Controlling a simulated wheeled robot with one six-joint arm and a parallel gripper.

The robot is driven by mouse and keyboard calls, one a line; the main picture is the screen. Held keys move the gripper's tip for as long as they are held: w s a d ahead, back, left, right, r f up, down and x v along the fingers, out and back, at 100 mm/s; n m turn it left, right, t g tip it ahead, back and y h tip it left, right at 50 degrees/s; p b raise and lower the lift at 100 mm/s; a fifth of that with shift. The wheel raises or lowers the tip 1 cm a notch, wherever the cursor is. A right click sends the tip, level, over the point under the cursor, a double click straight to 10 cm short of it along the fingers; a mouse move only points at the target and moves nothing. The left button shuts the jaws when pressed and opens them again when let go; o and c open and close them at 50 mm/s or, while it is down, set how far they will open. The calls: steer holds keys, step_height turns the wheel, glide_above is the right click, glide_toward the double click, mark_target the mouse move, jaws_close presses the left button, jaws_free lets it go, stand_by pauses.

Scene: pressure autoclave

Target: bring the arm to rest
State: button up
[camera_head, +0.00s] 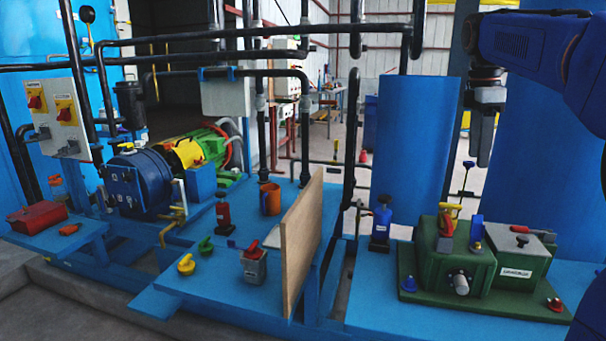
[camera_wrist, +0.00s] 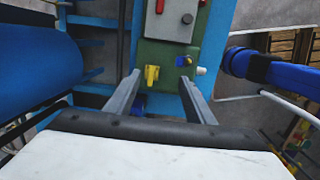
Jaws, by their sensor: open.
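My blue arm reaches in from the upper right of the head view. My gripper (camera_head: 484,150) hangs there pointing down, above and behind the green machine (camera_head: 425,265) on the right bench. The fingers stand apart with nothing between them in the wrist view, where my gripper (camera_wrist: 159,78) also shows. Beyond the fingertips, the wrist view shows the green machine (camera_wrist: 165,58) with a yellow handle (camera_wrist: 152,73) and a small blue handle (camera_wrist: 183,61). The fingers appear clear of these parts.
A blue cylinder (camera_head: 415,145) stands left of my gripper. A wooden board (camera_head: 301,240) stands upright on the middle bench. Black pipes (camera_head: 250,30) cross the upper left. The air directly around the fingers looks free.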

steer(key=s+a+f+m+t, duration=0.1)
steer(key=s+a+f+m, duration=0.3)
steer(key=s+f, duration=0.5)
steer(key=s+a+f+m+t+y, duration=0.1)
steer(key=s+a+f+m, duration=0.3)
steer(key=s+f, duration=0.6)
steer(key=s+a+f+m+t, duration=0.2)
steer(key=s+a+f+m, duration=0.2)
steer(key=s+f, duration=0.5)
steer(key=f+m, duration=0.1)
steer(key=m, duration=0.1)
steer(key=shift+s+a+f+m+t, duration=0.15)
steer(key=shift+s+f+m+t, duration=0.15)
steer(key=shift+m, duration=0.1)
